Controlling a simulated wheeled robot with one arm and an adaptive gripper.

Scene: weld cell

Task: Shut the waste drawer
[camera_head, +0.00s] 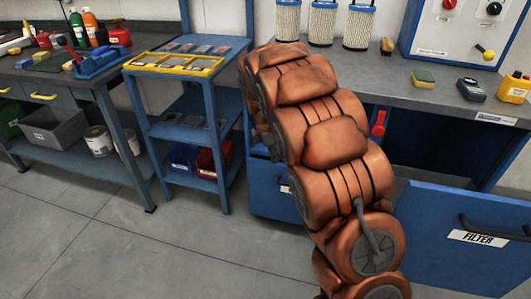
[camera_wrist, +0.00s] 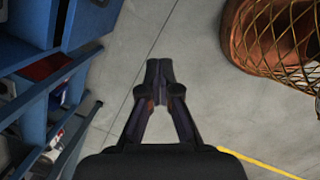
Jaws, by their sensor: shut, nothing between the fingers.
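My gripper (camera_wrist: 158,72) shows in the wrist view, its fingertips together and empty above bare grey floor. In the head view it is hidden behind my copper-coloured arm. No label reading waste is legible. A blue drawer front (camera_head: 270,203) under the bench is partly covered by my arm; whether it stands out cannot be told. At the right, a blue front marked FILTER (camera_head: 450,262) with a dark handle stands open, out from the dark space under the bench. In the wrist view, blue furniture (camera_wrist: 30,60) lies left of my fingers, apart from them.
A blue shelf cart (camera_head: 185,125) with a yellow tray stands left of my arm. Farther left is a workbench (camera_head: 75,80) with bottles and tools. The right benchtop (camera_head: 400,90) holds filters, a sponge and meters. The floor (camera_head: 150,240) at front left is clear.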

